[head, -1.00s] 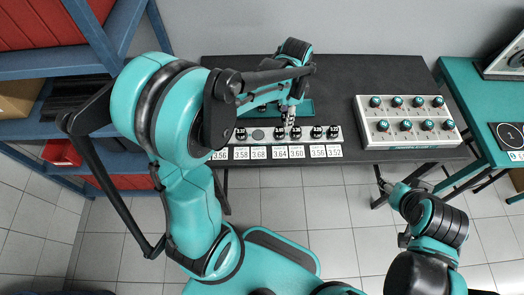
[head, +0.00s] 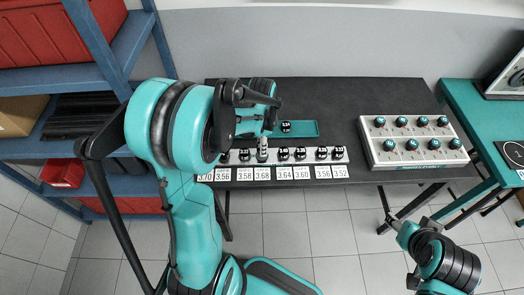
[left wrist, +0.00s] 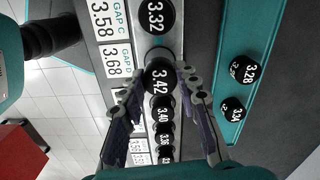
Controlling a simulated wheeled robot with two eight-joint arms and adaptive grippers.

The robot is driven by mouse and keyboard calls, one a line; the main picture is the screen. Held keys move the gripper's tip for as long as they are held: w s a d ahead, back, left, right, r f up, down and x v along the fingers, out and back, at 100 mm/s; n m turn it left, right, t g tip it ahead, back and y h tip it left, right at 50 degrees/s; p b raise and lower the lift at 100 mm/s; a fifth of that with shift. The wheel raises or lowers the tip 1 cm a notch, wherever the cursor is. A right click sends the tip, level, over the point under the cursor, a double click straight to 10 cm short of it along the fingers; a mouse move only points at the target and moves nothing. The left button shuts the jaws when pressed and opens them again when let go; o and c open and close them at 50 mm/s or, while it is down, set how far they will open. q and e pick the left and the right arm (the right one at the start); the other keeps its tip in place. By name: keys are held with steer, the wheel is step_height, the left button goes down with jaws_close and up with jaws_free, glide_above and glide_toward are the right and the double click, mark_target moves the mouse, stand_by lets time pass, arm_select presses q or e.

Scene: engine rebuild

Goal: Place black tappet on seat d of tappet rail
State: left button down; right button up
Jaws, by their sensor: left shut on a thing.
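The black tappet marked 3.42 (left wrist: 158,78) is between the fingers of my left gripper (left wrist: 155,85) in the left wrist view, and the gripper is shut on it. In the head view my left gripper (head: 262,148) is over the tappet rail (head: 234,157), in line with the 3.68 label. That label (left wrist: 113,60) reads GAP D in the left wrist view. The held tappet is in line with the rail's row; I cannot tell whether it touches the seat. My right gripper (head: 390,212) is low at the right, small and unclear, away from the rail.
Black tappets sit on neighbouring seats, including 3.32 (left wrist: 154,16) and 3.40 (left wrist: 163,110). A teal tray (head: 306,128) behind the rail holds tappets 3.28 (left wrist: 243,70) and 3.34 (left wrist: 232,108). A white box with several knobs (head: 420,159) stands right on the black table (head: 350,95).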

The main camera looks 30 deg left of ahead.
arm_select(q)
steer(key=shift+f+b, duration=0.4)
steer(key=shift+f, duration=1.15)
steer(key=shift+f, duration=0.1)
steer(key=c, duration=1.1)
jaws_free()
